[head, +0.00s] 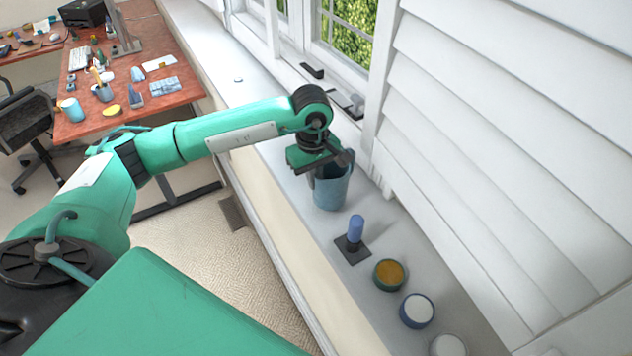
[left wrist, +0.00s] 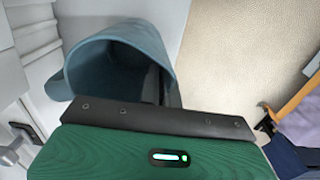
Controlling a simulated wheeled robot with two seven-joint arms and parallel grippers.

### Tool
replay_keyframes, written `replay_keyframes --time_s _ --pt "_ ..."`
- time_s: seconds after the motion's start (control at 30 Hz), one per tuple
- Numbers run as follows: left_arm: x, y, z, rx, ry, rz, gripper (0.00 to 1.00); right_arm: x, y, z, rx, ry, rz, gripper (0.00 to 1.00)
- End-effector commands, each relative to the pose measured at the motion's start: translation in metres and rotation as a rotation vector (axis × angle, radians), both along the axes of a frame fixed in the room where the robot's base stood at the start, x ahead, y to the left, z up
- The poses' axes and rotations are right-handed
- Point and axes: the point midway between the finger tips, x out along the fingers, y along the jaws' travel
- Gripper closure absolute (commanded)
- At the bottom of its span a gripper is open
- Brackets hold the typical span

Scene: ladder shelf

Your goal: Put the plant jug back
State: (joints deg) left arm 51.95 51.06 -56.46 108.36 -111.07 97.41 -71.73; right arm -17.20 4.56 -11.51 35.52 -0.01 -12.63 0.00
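The plant jug (head: 331,193) is a blue-grey open vessel with a handle. In the head view it looks upright on the white window sill, near the window's corner; I cannot tell whether its base touches the sill. My left gripper (head: 322,172) is at its rim, pointing down. In the left wrist view the jug's wide mouth (left wrist: 110,50) faces the camera, with a dark finger (left wrist: 152,84) at the inner side of its right wall. The gripper body hides the lower jug, and I cannot tell whether the fingers pinch the wall. My right gripper is in neither view.
On the sill (head: 290,190), a blue cylinder on a dark square base (head: 352,250), an orange-topped pot (head: 389,274) and a white-topped blue pot (head: 417,310) stand nearer than the jug. White shutters (head: 500,140) rise to the right. A cluttered red-brown desk (head: 185,95) is at left.

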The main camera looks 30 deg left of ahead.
Motion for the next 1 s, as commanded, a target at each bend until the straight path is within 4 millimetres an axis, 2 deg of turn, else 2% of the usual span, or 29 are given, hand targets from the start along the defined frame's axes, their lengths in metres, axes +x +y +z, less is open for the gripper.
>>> replay_keyframes --time_s 0.13,0.23,0.7,0.8,1.0 --pt "-0.002 0.0 -0.022 0.0 0.006 0.0 1.0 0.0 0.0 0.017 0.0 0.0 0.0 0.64" --pt "0.002 -0.002 -0.027 -0.001 0.002 -0.001 1.0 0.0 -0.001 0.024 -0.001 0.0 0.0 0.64" --pt "0.003 -0.002 -0.037 0.0 0.0 -0.001 1.0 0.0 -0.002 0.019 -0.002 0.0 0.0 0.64" --pt "0.003 -0.002 -0.035 0.0 0.001 -0.001 0.77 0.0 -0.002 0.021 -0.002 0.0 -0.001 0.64" --pt "0.003 -0.002 -0.035 0.0 0.001 -0.001 0.74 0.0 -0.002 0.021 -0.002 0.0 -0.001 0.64"
